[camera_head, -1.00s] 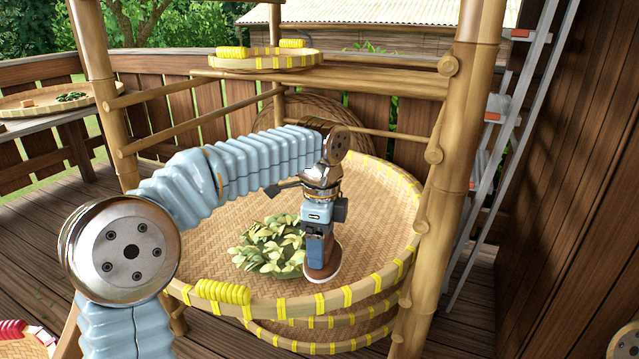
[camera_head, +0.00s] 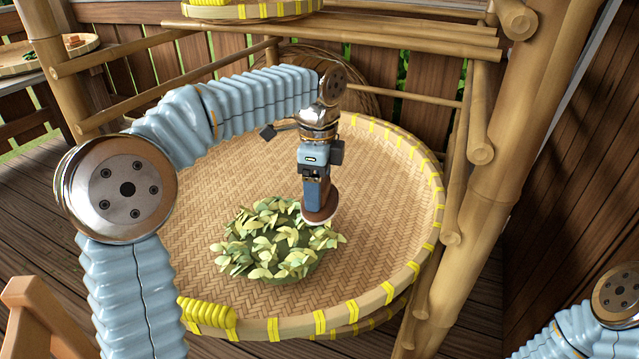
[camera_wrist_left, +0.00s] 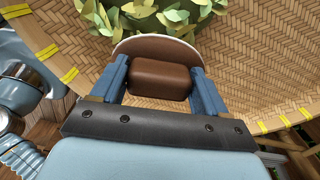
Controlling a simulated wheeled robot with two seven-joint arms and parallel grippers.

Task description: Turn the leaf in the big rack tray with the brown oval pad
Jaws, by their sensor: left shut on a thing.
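The big rack tray (camera_head: 385,215) is a round woven tray with yellow bindings on its rim, set in a bamboo rack. A heap of pale green leaf (camera_head: 275,245) lies on it, left of centre towards the front. My left gripper (camera_head: 318,190) is shut on the brown oval pad (camera_head: 321,208) and holds it at the right edge of the leaf. In the left wrist view the pad's brown grip block (camera_wrist_left: 160,79) sits between the two blue fingers, with the leaf (camera_wrist_left: 150,15) just beyond the pad. I cannot tell whether the pad touches the tray. My right gripper is out of view.
Bamboo posts (camera_head: 520,120) stand at the tray's right. A smaller tray (camera_head: 250,10) sits above on the rack. Another tray (camera_head: 45,52) with small items stands at the far left. The tray's right side is bare.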

